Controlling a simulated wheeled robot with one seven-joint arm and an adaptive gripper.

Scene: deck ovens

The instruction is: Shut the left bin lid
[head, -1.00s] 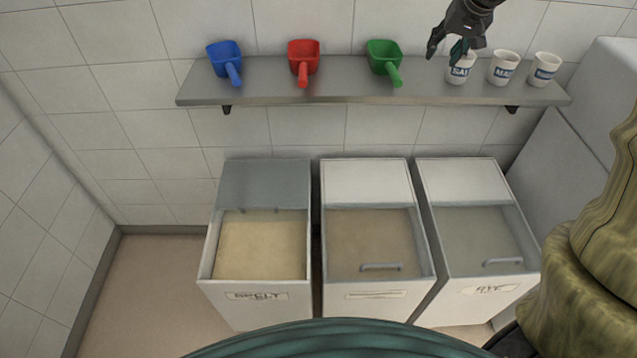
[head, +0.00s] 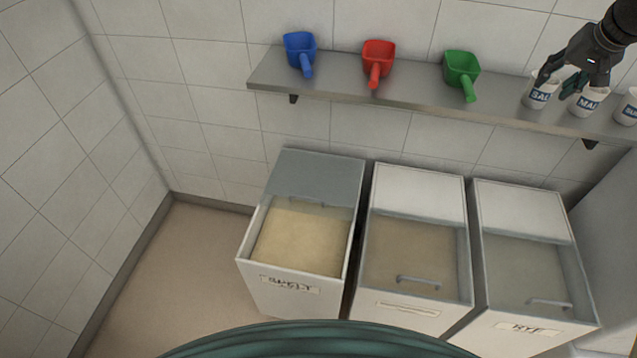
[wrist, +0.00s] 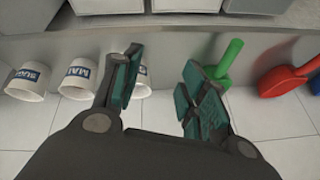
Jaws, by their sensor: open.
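The left bin (head: 259,272), white and labelled SPELT, stands on the floor with pale flour showing in its front opening. Its lid (head: 318,177) looks slid back, a grey see-through panel over the bin's rear top, with its handle (head: 310,202) at the panel's front edge. My gripper (head: 562,88) is at the upper right in the head view, far from the bin, by the cups on the shelf. In the wrist view my gripper (wrist: 160,72) has its fingers spread with nothing between them. Whether it touches a cup cannot be told.
The middle bin (head: 408,310) and right bin (head: 528,333) have see-through lids forward over their fronts. The wall shelf (head: 420,105) carries blue (head: 300,52), red (head: 378,60) and green scoops (head: 461,72) and white cups (head: 539,94). Floor is clear left of the bins.

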